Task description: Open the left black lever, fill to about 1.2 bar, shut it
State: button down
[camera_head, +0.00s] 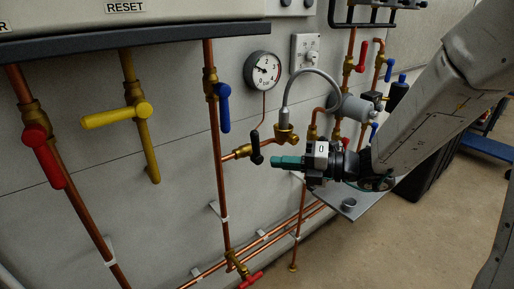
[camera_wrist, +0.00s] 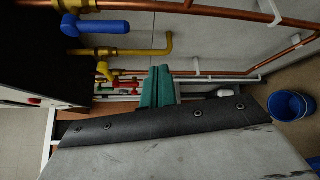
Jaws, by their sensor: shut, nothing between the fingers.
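The left black lever (camera_head: 256,147) sits on a brass valve in a short horizontal copper branch. It stands upright, across that branch. A grey braided hose (camera_head: 312,72) arches from the brass fitting (camera_head: 285,135) right of the lever. The round pressure gauge (camera_head: 262,71) is above; its dark needle points up and left, near the 1, but the exact reading is too small to tell. My gripper (camera_head: 274,162) has its green fingers shut and empty, just right of and slightly below the lever, apart from it. The shut fingers also show in the wrist view (camera_wrist: 157,86); I cannot make out the black lever there.
A blue lever (camera_head: 223,107) is on the vertical pipe left of the gauge. Yellow (camera_head: 117,115) and red (camera_head: 42,156) levers are further left. A red tap (camera_head: 251,281) is low down. A blue bucket (camera_wrist: 290,105) stands on the floor. The boiler's dark lower edge (camera_head: 130,39) overhangs the pipes.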

aim_at(256, 143)
jog(key=w+a+m, duration=0.1)
jog(key=w+a, duration=0.1)
jog(key=w+a+f+m+t, duration=0.1)
jog(key=w+a, duration=0.1)
jog(key=w, duration=0.1)
jog(key=w+a+m, duration=0.1)
jog(key=w+a, duration=0.1)
jog(key=w, duration=0.1)
jog(key=shift+w+a+f+t, duration=0.2)
jog(key=shift+w+f+t, duration=0.1)
jog(key=shift+t, duration=0.1)
jog(key=shift+w+d+r, duration=0.1)
jog(key=shift+w+d, duration=0.45)
jog(key=shift+w+d+r, duration=0.15)
jog(key=shift+w+d, duration=0.35)
jog(key=shift+d, duration=0.15)
